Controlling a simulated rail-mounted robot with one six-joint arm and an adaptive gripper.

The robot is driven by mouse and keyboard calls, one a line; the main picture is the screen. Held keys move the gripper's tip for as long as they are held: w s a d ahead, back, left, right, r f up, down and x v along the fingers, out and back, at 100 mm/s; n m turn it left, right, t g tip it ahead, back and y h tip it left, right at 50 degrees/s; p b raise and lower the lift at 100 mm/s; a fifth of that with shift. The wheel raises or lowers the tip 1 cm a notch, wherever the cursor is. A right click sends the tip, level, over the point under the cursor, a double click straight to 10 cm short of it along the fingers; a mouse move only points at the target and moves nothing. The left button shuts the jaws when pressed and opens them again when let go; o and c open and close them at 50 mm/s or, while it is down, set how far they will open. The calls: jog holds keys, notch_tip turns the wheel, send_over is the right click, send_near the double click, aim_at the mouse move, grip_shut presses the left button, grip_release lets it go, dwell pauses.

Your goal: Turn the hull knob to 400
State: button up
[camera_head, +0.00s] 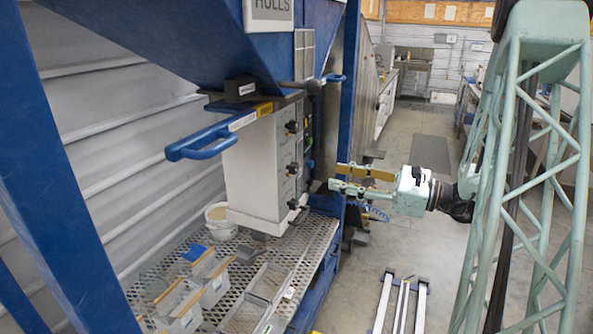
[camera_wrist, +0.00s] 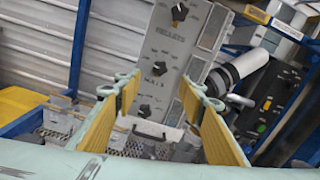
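The white control box (camera_head: 250,170) under the blue hopper carries three black knobs on its right face. The wrist view shows the top knob (camera_wrist: 180,12), the middle knob (camera_wrist: 159,69) and the bottom knob (camera_wrist: 145,111) in a column on the grey panel (camera_wrist: 187,58). The labels and scale marks are too small to read surely, so I cannot tell which is the hull knob or its setting. My gripper (camera_head: 336,178) is open and empty, to the right of the box and apart from it. Its yellow-padded fingers (camera_wrist: 160,85) frame the lower panel.
A blue handle (camera_head: 200,140) juts from the box's upper left. Containers (camera_head: 212,280) and a white bucket (camera_head: 221,220) stand on the perforated metal shelf (camera_head: 315,240). A blue post (camera_head: 347,100) rises just beyond my gripper. Open floor (camera_head: 400,235) lies to the right.

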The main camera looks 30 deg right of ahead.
aim_at(297, 168)
jog(key=shift+w, duration=0.1)
dwell(0.4)
jog(key=shift+b+x, duration=1)
jog(key=shift+x, duration=5.8)
jog(key=c, duration=0.8)
